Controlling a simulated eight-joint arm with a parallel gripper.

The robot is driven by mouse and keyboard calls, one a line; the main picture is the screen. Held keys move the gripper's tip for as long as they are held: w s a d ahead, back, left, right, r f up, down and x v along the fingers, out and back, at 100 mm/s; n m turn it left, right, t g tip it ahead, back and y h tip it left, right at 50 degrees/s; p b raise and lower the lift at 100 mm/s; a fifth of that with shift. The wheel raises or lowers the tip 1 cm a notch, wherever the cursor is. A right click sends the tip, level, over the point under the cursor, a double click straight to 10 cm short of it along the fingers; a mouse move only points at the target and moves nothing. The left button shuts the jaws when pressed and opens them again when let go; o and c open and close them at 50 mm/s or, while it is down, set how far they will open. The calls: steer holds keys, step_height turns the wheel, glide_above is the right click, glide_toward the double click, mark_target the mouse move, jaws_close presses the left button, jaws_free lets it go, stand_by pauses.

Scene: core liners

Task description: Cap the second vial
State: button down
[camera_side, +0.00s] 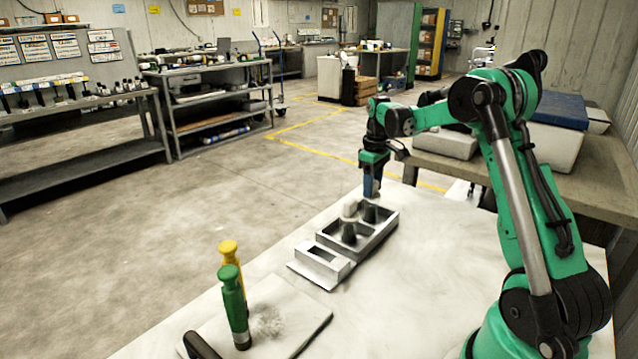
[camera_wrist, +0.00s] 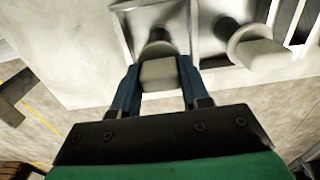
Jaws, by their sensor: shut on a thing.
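My gripper (camera_wrist: 157,88) has its two blue fingers closed on a pale, blocky cap (camera_wrist: 158,74) in the wrist view. A dark, rounded vial shape (camera_wrist: 157,48) shows just past the cap; I cannot tell whether they touch. To the right, another pale cap (camera_wrist: 260,54) sits at the end of a dark vial (camera_wrist: 228,27). In the side view my gripper (camera_side: 371,192) points down at the far end of the grey tray (camera_side: 362,248). Two dark tapered shapes (camera_side: 348,233) and a pale piece (camera_side: 350,208) stand in it. The fingers hide most of the held cap there.
A pale slotted block (camera_side: 322,265) adjoins the tray's near end. Green (camera_side: 233,305) and yellow (camera_side: 229,250) handled tools stand on a board (camera_side: 285,318) at the front. The white tabletop (camera_side: 440,270) is clear right of the tray.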

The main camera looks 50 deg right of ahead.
stand_by(0.3)
jaws_free()
stand_by(0.3)
steer(key=shift+r, duration=0.1)
steer(key=shift+r, duration=3.4)
steer(key=shift+c, duration=0.2)
jaws_close()
steer(key=shift+f, duration=0.35)
